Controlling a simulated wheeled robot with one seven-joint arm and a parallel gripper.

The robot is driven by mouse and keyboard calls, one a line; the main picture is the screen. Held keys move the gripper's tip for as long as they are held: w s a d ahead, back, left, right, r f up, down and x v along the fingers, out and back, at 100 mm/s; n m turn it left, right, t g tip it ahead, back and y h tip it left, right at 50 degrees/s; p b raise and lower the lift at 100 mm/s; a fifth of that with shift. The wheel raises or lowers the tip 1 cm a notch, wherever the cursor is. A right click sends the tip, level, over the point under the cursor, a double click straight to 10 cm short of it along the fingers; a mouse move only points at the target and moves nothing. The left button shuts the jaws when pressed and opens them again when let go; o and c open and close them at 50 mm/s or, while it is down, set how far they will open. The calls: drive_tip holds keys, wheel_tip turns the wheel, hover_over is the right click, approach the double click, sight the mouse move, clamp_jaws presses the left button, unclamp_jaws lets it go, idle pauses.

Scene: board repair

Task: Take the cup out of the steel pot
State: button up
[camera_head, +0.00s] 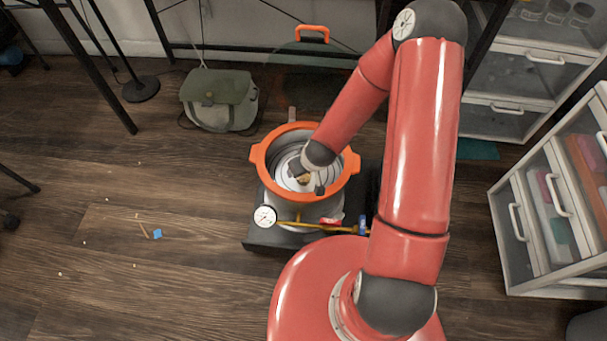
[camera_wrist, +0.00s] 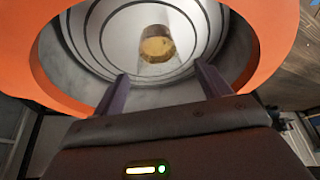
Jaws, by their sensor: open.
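The steel pot has a wide orange rim with side handles (camera_head: 257,157) and stands on a dark base in the head view. Its orange rim (camera_wrist: 275,40) and ringed steel inside fill the upper wrist view. A bit of yellowish-brown shows beside my gripper in the head view, mostly hidden by my wrist. My gripper (camera_wrist: 162,76) reaches down at the pot's mouth. Its two dark fingers are apart with nothing between them, and the cup appears beyond the fingertips.
A pressure gauge (camera_head: 265,217) and a brass pipe (camera_head: 315,226) are at the pot's front. A transparent lid with an orange handle (camera_head: 312,33) stands behind it. A green bag (camera_head: 219,99) sits behind left, drawers (camera_head: 548,185) at right. The left floor is mostly clear.

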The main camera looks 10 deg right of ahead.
drive_tip(key=shift+x, duration=0.75)
drive_tip(key=shift+c, duration=0.3)
drive_tip(key=c, duration=1)
drive_tip(key=shift+r, duration=0.15)
